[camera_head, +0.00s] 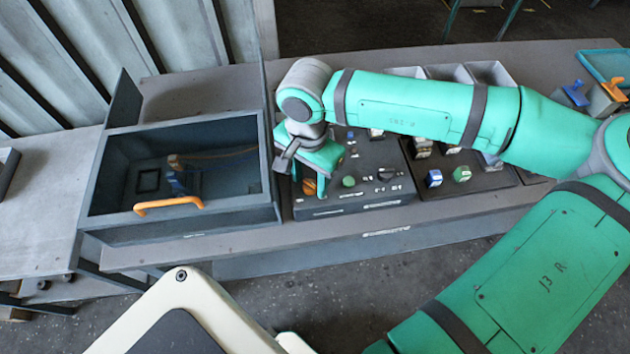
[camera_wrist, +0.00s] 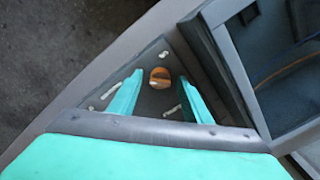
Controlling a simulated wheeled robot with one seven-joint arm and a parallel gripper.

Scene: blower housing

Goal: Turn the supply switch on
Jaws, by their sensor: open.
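An orange rotary knob (camera_head: 310,187), which looks like the supply switch, sits at the left end of a dark control panel (camera_head: 336,203). It also shows in the wrist view (camera_wrist: 160,77), with labels around it. My gripper (camera_head: 308,182) is above the panel, pointing down at the knob. In the wrist view my gripper (camera_wrist: 158,92) has its two teal fingers apart, one on each side of the knob, with gaps to it. The fingers' exact height over the panel cannot be told.
A green button (camera_head: 348,181) and a black dial (camera_head: 386,174) are right of the knob. An open grey box with an orange handle (camera_head: 168,204) stands close on the left. Blocks (camera_head: 433,178) and bins are to the right. My arm hides part of the bench.

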